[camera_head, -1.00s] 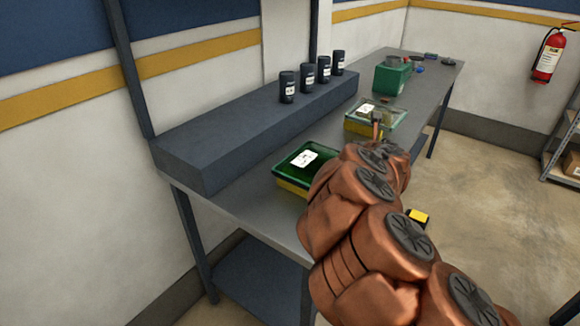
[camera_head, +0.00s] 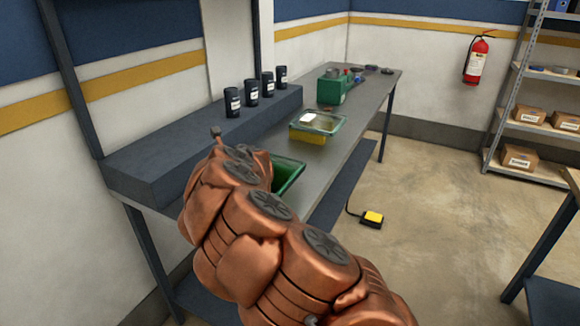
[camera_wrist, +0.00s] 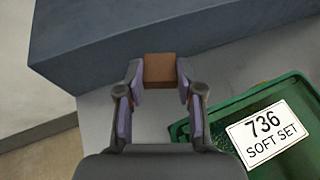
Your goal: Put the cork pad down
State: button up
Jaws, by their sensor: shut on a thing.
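The cork pad is a small brown square block (camera_wrist: 160,70) between the fingertips of my gripper (camera_wrist: 160,84) in the wrist view. My gripper is shut on it. The pad shows over the grey bench top, close to the front face of the dark blue-grey raised block; I cannot tell whether it touches the bench. In the head view my copper-coloured arm hides most of the gripper and the pad.
A green tray (camera_wrist: 284,100) labelled "736 SOFT SET" lies right of my gripper. The raised block (camera_head: 150,152) bears several black canisters (camera_head: 233,102). Farther along the bench (camera_head: 345,135) are another green-rimmed tray (camera_head: 330,125) and a green box (camera_head: 331,91).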

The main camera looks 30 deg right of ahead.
jog(key=d, duration=0.3)
jog(key=d+r+n+y, duration=0.1)
jog(key=d, duration=0.2)
jog(key=d+n+y, duration=0.1)
jog(key=d, duration=0.2)
jog(key=shift+s+r+g, duration=0.2)
jog(key=shift+s+g, duration=0.1)
jog(key=shift+s, duration=0.1)
jog(key=shift+n+g+y, duration=0.3)
jog(key=shift+n+y, duration=0.3)
jog(key=shift+y, duration=0.2)
jog(key=s+d, duration=0.1)
jog(key=d, duration=0.2)
jog(key=s+d+r, duration=0.1)
jog(key=s+d, duration=0.1)
jog(key=d, duration=0.2)
jog(key=s+d, duration=0.2)
jog(key=d, duration=0.1)
jog(key=shift+d+r+b, duration=0.2)
jog(key=shift+r+b, duration=0.1)
jog(key=shift+r, duration=0.1)
jog(key=s+d+n+y, duration=0.1)
jog(key=s+d, duration=1.5)
jog(key=p, duration=0.5)
send_over(299, 166)
jog(key=shift+a+f+g, duration=0.1)
jog(key=shift+f+g, duration=0.2)
jog(key=shift+f, duration=0.05)
jog(key=shift+f+p, duration=0.75)
jog(key=shift+f, duration=1.05)
